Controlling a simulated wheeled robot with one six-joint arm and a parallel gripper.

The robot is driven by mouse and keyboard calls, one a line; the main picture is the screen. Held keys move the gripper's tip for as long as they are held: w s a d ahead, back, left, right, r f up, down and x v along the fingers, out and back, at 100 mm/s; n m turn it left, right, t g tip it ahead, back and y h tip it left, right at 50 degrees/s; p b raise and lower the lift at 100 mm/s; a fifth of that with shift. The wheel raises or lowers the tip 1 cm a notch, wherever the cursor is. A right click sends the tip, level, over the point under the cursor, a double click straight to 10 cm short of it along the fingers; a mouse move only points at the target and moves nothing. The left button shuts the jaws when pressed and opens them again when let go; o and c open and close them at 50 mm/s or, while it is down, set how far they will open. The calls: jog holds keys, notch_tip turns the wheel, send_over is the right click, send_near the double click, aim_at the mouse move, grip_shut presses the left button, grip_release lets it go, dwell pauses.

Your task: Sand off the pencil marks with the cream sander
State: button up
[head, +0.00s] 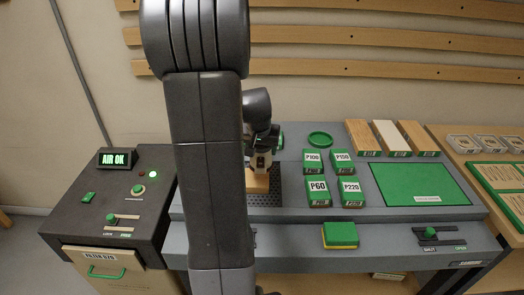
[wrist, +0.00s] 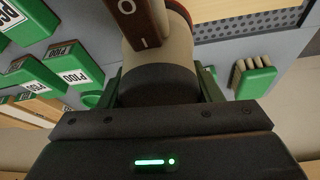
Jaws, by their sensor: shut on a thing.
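My gripper (wrist: 160,88) is shut on the cream sander (wrist: 168,48), with a green finger on either side of its dark band. The sander's dark brown switch plate with a white mark shows at the top of the wrist view. In the head view the sander (head: 262,160) is partly hidden behind my arm, upright over a pale wooden piece (head: 258,182) on a dark perforated plate (head: 264,200). I cannot tell whether the sander touches the wood. No pencil marks can be made out; the wood's top is mostly hidden.
Labelled green sandpaper blocks (head: 317,190), a green round dish (head: 320,139), three wooden blocks (head: 364,138) and a green mat (head: 420,184) lie to the right. A green brush (wrist: 255,78) is beside the sander. A control box (head: 125,200) reading AIR OK stands left.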

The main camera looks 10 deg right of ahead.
jog(key=shift+r+p, duration=1.1)
jog(key=shift+r, duration=0.95)
